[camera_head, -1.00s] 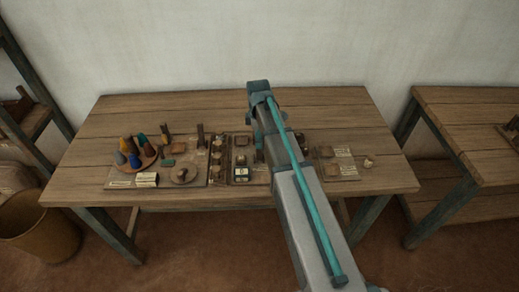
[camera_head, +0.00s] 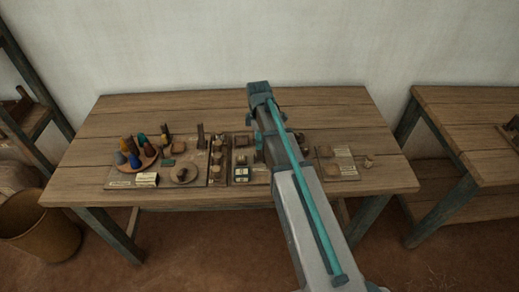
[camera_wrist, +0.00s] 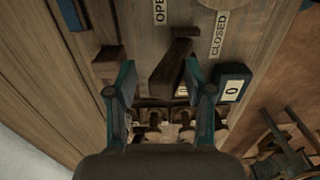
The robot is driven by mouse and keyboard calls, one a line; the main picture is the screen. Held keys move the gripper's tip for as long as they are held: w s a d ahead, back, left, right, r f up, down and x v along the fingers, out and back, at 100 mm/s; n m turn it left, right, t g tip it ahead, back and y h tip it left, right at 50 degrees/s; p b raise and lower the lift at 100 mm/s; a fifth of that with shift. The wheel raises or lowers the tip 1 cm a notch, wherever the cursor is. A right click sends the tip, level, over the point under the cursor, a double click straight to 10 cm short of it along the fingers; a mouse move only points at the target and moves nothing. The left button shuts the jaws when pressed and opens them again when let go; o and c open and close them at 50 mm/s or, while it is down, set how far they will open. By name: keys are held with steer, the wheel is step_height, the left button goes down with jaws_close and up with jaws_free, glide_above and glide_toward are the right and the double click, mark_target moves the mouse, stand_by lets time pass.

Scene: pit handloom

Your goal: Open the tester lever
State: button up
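The tester lever (camera_wrist: 173,66) is a dark brown wooden bar in the wrist view. It lies slanted on a wooden board, near the labels OPEN (camera_wrist: 160,10) and CLOSED (camera_wrist: 219,34). My gripper (camera_wrist: 160,72) is open, with its two teal fingers apart. In the picture the lever shows between the fingers, closer to the right one. I cannot tell whether a finger touches it. In the head view my arm hides the lever and most of the gripper.
A small counter box (camera_wrist: 232,87) reading 0 sits just right of the right finger; it also shows in the head view (camera_head: 242,174). The table's back strip is clear.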

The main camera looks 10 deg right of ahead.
steer(key=shift+r, duration=0.15)
steer(key=shift+r+p, duration=2.1)
steer(key=shift+r, duration=1.05)
